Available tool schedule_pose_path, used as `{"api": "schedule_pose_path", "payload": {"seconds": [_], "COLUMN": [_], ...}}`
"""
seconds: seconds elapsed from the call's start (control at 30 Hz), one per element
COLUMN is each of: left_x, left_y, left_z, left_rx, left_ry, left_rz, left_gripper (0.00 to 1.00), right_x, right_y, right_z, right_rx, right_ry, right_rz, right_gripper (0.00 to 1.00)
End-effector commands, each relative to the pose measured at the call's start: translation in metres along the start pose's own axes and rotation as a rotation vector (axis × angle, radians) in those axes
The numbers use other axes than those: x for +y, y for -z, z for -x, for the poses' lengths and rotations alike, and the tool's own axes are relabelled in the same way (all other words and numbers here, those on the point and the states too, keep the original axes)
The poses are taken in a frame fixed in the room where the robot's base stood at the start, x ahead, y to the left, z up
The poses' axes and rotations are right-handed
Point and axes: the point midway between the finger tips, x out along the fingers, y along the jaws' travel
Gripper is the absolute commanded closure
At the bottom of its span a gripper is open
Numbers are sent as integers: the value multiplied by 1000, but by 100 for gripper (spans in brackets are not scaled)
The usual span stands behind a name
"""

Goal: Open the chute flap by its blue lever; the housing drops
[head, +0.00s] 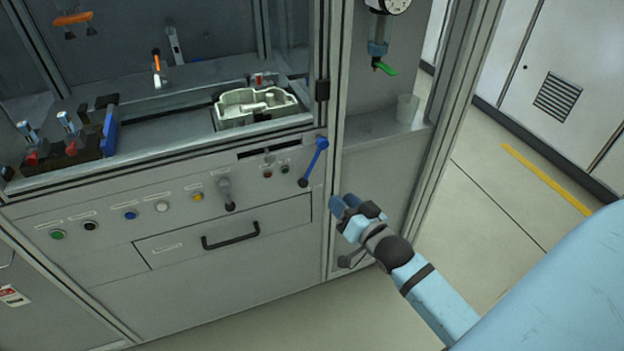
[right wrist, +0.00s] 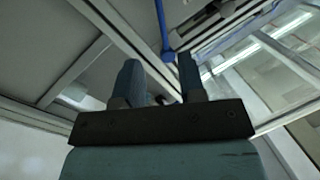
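The blue lever (head: 316,160) is on the front of the grey cabinet, at the right end of its control panel. It slants from its pivot at upper right down to a dark knob at lower left. The lever also shows in the right wrist view (right wrist: 163,28), ahead of the fingers. A pale green-grey housing (head: 257,107) rests inside the cabinet, above the panel. I cannot make out the chute flap for certain. My right gripper (head: 343,203) is below and right of the lever, apart from it. Its blue fingers (right wrist: 158,78) stand apart with nothing between them. My left gripper is out of view.
A fixture with red clamps (head: 62,145) stands left inside the cabinet. Several buttons (head: 130,215) and a drawer with a black handle (head: 231,236) are left of the lever. A cabinet post (head: 333,120) rises beside it. A clear cup (head: 407,109) stands on the right shelf.

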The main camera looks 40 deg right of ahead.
Motion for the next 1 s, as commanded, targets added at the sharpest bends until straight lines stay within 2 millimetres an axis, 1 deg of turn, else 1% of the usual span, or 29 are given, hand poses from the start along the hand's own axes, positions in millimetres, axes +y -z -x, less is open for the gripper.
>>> {"api": "schedule_pose_path", "payload": {"seconds": [0.17, 0.4, 0.5, 0.6, 0.7, 0.8, 1.0], "left_x": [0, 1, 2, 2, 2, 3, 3], "left_y": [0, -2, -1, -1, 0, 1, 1], "left_z": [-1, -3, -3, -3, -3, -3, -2], "left_rx": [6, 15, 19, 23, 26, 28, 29], "left_ry": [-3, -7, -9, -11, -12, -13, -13], "left_rz": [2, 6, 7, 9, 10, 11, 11], "left_gripper": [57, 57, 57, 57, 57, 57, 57], "right_x": [0, 0, 0, 0, -1, -1, -1], "right_y": [1, 0, 0, 0, 0, 0, 0], "right_z": [-32, -83, -101, -115, -124, -129, -130], "right_rx": [3, 2, 1, 0, 0, -2, -2], "right_ry": [2, 1, 0, 1, 1, 0, 0], "right_rz": [0, 3, 2, 1, 1, 1, 2], "right_gripper": [63, 63, 63, 63, 63, 63, 63]}}
